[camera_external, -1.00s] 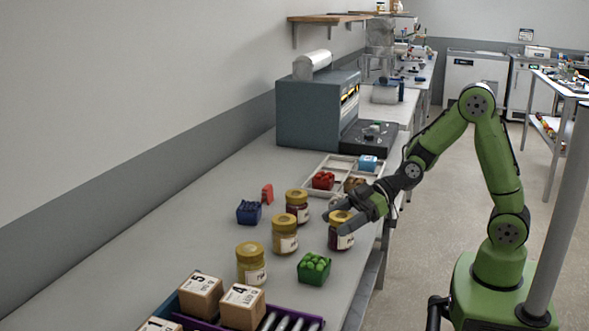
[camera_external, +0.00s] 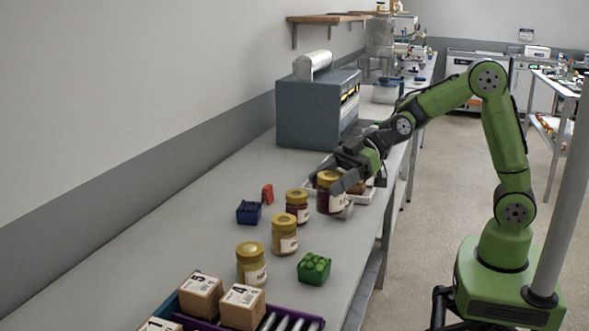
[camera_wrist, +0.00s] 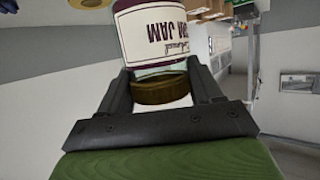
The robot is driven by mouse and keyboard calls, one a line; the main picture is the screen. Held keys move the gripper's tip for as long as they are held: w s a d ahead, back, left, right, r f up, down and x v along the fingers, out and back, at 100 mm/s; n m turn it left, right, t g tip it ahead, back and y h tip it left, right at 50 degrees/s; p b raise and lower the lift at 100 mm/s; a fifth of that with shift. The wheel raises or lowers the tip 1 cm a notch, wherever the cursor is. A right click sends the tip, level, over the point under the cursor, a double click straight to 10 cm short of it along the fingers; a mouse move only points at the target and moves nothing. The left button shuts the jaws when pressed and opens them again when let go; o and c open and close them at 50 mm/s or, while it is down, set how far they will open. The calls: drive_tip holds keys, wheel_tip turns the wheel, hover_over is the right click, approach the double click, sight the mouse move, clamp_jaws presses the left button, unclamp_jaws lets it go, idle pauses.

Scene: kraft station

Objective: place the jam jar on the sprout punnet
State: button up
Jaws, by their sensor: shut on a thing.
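My gripper (camera_external: 334,182) is shut on a jam jar (camera_external: 328,198) with a gold lid and white label, held above the bench. In the wrist view the jar (camera_wrist: 172,32) appears upside down, its lid between the fingers and "JAM" readable on the label. A green punnet with round green tops, which looks like the sprout punnet (camera_external: 314,268), stands on the bench nearer the camera, apart from the jar. Nothing rests on it.
Several other gold-lidded jars stand left of the punnet, including a dark one (camera_external: 297,206), an amber one (camera_external: 285,235) and a pale one (camera_external: 251,264). A blue punnet (camera_external: 248,212) and a red item (camera_external: 267,194) lie behind. A purple crate with boxes (camera_external: 310,323) is in front.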

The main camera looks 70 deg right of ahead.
drive_tip(key=a+r+n+g+y+p, duration=0.2)
drive_tip(key=a+r+n+g, duration=0.1)
drive_tip(key=a, duration=0.6)
drive_tip(key=b, duration=0.2)
hover_over(314, 261)
wheel_tip(314, 261, down, 10)
drive_tip(key=shift+f, duration=0.2)
drive_tip(key=shift+f+b, duration=0.15)
drive_tip(key=shift+b, duration=0.25)
drive_tip(key=o, duration=1.3)
drive_tip(key=shift+h, duration=0.3)
drive_tip(key=shift+o, duration=0.2)
drive_tip(key=shift+s+d+r+p, duration=0.1)
drive_tip(key=shift+d+r+p, duration=0.15)
drive_tip(key=shift+r+p, duration=0.1)
drive_tip(key=v, duration=1.1)
drive_tip(key=shift+s+d, duration=0.15)
drive_tip(key=shift+d, duration=0.05)
